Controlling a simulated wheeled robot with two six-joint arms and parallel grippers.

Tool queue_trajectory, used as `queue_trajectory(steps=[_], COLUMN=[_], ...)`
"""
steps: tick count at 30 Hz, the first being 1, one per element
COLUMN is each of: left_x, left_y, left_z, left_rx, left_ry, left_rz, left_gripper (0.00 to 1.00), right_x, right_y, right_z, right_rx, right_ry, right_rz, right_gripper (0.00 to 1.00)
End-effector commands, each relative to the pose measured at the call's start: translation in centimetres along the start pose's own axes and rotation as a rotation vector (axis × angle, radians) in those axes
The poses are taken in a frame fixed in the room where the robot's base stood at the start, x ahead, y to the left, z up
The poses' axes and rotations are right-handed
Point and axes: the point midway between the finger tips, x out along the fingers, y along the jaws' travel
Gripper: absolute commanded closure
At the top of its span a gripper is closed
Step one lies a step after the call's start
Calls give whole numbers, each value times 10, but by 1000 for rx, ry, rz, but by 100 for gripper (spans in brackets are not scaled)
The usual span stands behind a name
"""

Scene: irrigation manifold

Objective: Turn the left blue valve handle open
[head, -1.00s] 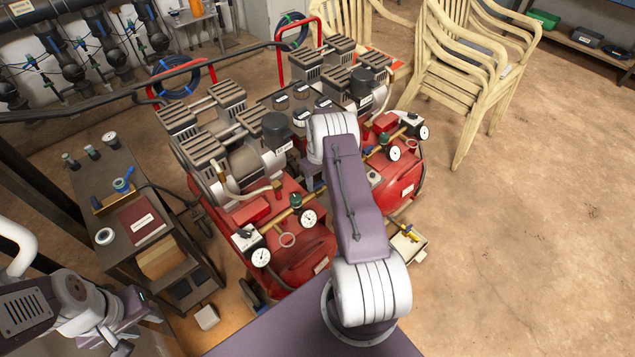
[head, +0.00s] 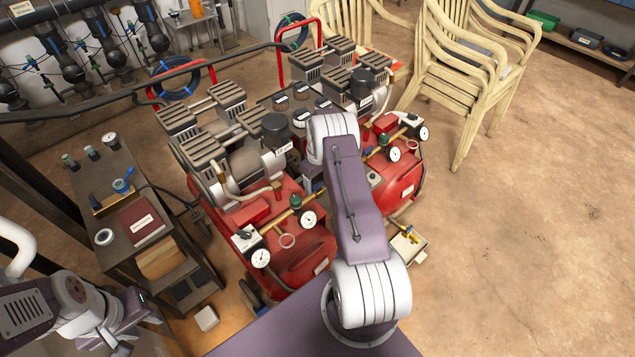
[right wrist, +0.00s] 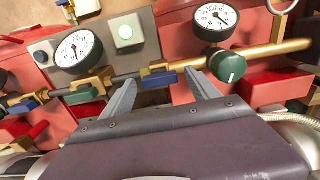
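In the right wrist view a blue valve handle (right wrist: 160,80) sits on the brass pipe line, between and slightly beyond the fingertips of my right gripper (right wrist: 161,82). The fingers are spread apart, and I see no contact with the handle. I cannot tell for sure which one the task calls left. In the head view my own arm hides the right gripper. My left gripper (head: 122,322) is at the lower left, its fingers unclear.
A green handle (right wrist: 86,97), a green knob (right wrist: 229,66) and two gauges (right wrist: 75,48) (right wrist: 214,20) crowd the pipe. Red compressors (head: 300,262) fill the middle of the head view. A dark cart (head: 150,240) stands left; floor is clear at right.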

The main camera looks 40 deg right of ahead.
Motion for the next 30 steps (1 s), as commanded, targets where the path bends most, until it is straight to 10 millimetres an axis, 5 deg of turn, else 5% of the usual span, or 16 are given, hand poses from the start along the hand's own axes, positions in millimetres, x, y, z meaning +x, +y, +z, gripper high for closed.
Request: queue_trajectory(steps=[8,21,30], left_x=[-1,-14,-14], left_y=[0,0,0], left_z=[0,-2,-2], left_rx=[0,0,0], left_ry=[0,0,0], left_rz=[0,0,0], left_gripper=[64,64,64], right_x=[-4,-86,-91], right_y=[0,0,0], right_z=[0,0,0], right_rx=[2,1,1], right_ry=[1,2,0], right_rz=[0,1,0], right_gripper=[31,31,31])
